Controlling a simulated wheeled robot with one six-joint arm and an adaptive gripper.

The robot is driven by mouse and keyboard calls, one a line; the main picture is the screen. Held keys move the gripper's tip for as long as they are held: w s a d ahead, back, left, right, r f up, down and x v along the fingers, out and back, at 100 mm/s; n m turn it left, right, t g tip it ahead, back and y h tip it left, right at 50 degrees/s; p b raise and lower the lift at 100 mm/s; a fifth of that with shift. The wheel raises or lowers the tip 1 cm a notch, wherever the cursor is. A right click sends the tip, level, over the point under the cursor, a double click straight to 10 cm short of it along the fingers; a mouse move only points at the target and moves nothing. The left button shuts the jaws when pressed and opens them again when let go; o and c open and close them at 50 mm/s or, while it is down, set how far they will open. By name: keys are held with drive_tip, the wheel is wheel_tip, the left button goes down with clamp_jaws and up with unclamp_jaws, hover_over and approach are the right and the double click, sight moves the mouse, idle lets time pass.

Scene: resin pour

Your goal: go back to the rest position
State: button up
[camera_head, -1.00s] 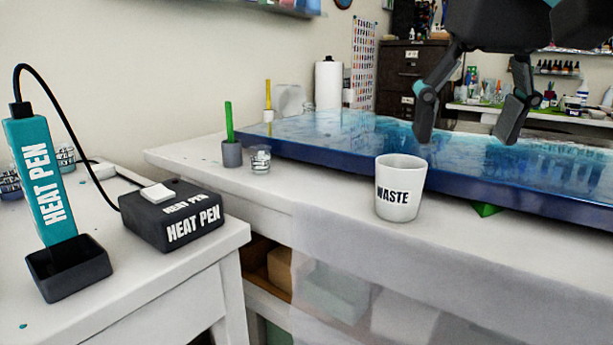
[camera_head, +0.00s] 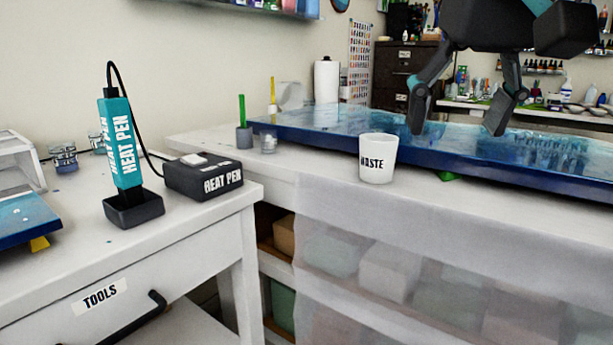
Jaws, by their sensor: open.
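My gripper (camera_head: 458,115) hangs at the upper right with its two dark fingers spread wide. It is open, with nothing between the fingers. Behind and below it in the picture lies the blue resin panel (camera_head: 330,128) on the white workbench. The white cup marked WASTE (camera_head: 378,160) stands upright on the bench, in front of the panel and left of the gripper, apart from it. The teal heat pen (camera_head: 122,145) stands in its dark holder (camera_head: 134,210) on the left table, with its cord running to the black heat pen box (camera_head: 203,178).
A green stick stands in a grey holder (camera_head: 244,138) beside a small clear cup (camera_head: 268,142). A drawer labelled TOOLS (camera_head: 100,297) is in the left table. A second blue panel (camera_head: 22,217) lies at the far left. A narrow gap separates the left table and the workbench.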

drive_tip(key=w+f+t, duration=0.1)
drive_tip(key=w+f, duration=0.3)
drive_tip(key=f, duration=0.4)
drive_tip(key=w+f+t, duration=0.1)
drive_tip(key=w+f, duration=0.3)
drive_tip(key=f, duration=0.4)
drive_tip(key=s+f, duration=0.5)
drive_tip(key=f, duration=0.5)
drive_tip(key=s+f, duration=0.6)
drive_tip(key=f, duration=0.5)
drive_tip(key=shift+d+f+g, duration=0.25)
drive_tip(key=shift+d+g, duration=0.05)
drive_tip(key=shift+s, duration=0.1)
